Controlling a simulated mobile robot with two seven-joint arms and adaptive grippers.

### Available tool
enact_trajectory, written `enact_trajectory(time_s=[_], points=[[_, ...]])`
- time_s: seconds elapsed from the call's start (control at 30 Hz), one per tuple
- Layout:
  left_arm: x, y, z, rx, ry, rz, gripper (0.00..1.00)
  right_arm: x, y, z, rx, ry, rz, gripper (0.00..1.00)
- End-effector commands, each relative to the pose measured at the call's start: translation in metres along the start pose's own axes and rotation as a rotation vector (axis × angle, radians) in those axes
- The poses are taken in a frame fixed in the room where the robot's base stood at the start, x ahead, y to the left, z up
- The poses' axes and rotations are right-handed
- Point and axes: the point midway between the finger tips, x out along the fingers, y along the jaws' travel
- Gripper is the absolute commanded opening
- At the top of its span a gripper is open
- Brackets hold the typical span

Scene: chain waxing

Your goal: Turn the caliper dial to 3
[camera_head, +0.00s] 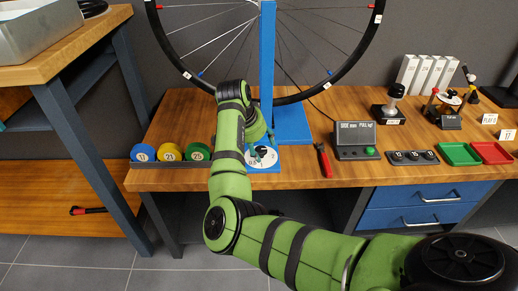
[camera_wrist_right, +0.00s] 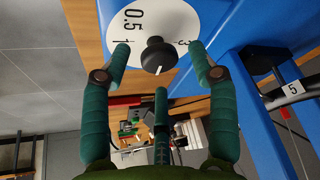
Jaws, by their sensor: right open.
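The caliper dial is a white disc (camera_wrist_right: 180,18) with a black knob (camera_wrist_right: 158,54) that carries a short white pointer line. In the right wrist view the numerals 0.5 and 1 show to the left of the knob and part of a 3 to its right. The pointer is aimed down in that view, slightly right; which mark it meets is unclear. My right gripper (camera_wrist_right: 161,62) is open, with fingers on both sides of the knob and gaps between. In the head view the dial (camera_head: 250,163) lies at the blue stand's foot, partly hidden by my right gripper (camera_head: 262,152).
The blue stand (camera_head: 267,70) holds a bicycle wheel (camera_head: 345,75) behind the dial. A red-handled tool (camera_head: 323,160) and a grey box with a green button (camera_head: 354,138) lie to the right. Blue, yellow and green rolls (camera_head: 171,152) stand left.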

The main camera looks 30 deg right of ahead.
Motion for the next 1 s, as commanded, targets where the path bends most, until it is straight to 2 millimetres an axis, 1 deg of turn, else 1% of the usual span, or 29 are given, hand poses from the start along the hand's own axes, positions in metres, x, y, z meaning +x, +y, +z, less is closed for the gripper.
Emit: enact_trajectory(time_s=[0.03,0.1,0.33,0.37,0.4,0.5,1.0], points=[[-0.0016,-0.0003,0.0002,0.000,0.001,-0.001,0.40,0.0046,0.0001,0.0006,0.000,-0.001,0.001,0.60],[-0.0041,-0.0003,-0.0005,0.000,0.004,-0.001,0.40,0.0069,0.0000,0.0007,-0.001,-0.002,0.000,0.60],[-0.0053,-0.0004,-0.0007,0.000,0.004,-0.001,0.40,0.0075,-0.0001,0.0010,-0.002,-0.003,0.000,0.60],[-0.0052,-0.0004,-0.0007,0.000,0.004,-0.001,0.40,0.0075,-0.0001,0.0010,-0.002,-0.003,0.000,0.56],[-0.0052,-0.0004,-0.0007,0.000,0.004,-0.001,0.40,0.0075,-0.0001,0.0011,-0.002,-0.003,0.000,0.40],[-0.0051,-0.0004,-0.0008,-0.001,0.004,-0.001,0.40,0.0075,-0.0001,0.0013,-0.002,-0.003,0.000,0.03],[-0.0046,-0.0005,-0.0012,-0.001,0.005,-0.001,0.40,0.0075,0.0006,0.0003,-0.004,-0.001,0.001,0.03]])
